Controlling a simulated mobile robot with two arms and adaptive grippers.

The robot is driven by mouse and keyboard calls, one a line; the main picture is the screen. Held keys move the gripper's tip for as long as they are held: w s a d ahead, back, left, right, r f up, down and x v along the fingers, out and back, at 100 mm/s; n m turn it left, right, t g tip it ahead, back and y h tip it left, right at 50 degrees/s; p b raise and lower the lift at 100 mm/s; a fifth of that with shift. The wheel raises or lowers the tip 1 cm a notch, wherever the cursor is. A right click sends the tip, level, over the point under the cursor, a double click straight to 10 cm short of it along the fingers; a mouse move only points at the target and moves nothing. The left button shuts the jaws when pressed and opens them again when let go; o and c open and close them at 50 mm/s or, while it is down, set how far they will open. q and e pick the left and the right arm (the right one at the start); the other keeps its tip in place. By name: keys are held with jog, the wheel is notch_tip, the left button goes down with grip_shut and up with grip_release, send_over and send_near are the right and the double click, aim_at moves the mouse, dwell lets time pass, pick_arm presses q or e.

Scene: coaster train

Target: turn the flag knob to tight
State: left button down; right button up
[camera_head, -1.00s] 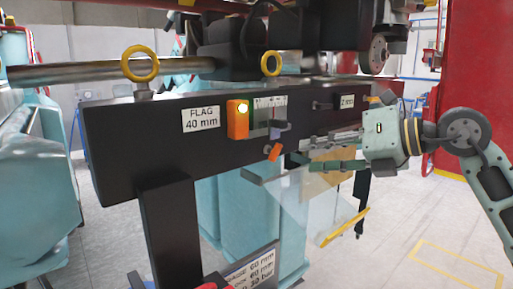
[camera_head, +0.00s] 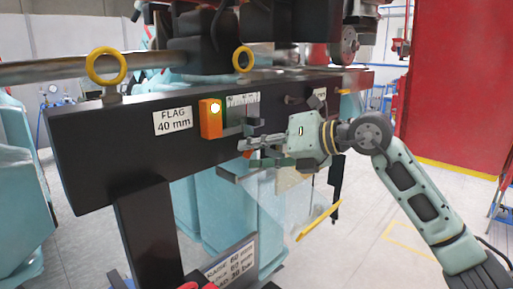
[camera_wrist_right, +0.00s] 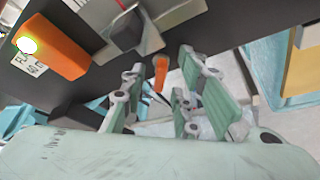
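A small orange stick-like piece (camera_wrist_right: 160,72), which looks like the flag knob or its handle, shows in the right wrist view under the black beam, between the two fingers. In the head view it is mostly hidden by my gripper. My right gripper (camera_head: 252,152) is just below the grey block (camera_head: 254,127) under the scale window. In the wrist view the right gripper (camera_wrist_right: 160,68) has its fingers apart, one each side of the orange piece, with visible gaps. I cannot tell which position the knob is in. My left gripper is not in view.
The black beam (camera_head: 90,155) carries a "FLAG 40 mm" label (camera_head: 173,120), an orange box with a lit lamp (camera_head: 211,119) and a scale (camera_head: 243,105). Yellow ring bolts (camera_head: 106,66) stand on top. A clear panel with a yellow edge (camera_head: 320,220) hangs below.

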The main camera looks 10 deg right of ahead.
grip_shut()
dwell(0.4)
jog(key=shift+w+d+f+m+y+p, duration=0.1)
jog(key=shift+m+y, duration=0.6)
jog(key=shift+m, duration=0.7)
jog(key=shift+s+a+f+m+y+p, duration=0.15)
jog(key=shift+m+y, duration=0.55)
jog(key=shift+m, duration=0.7)
jog(key=shift+w+d+f+m+y+p, duration=0.15)
jog(key=shift+m+y, duration=0.55)
jog(key=shift+m, duration=0.7)
grip_release()
jog(key=shift+r, duration=0.1)
jog(key=shift+v, duration=4.1)
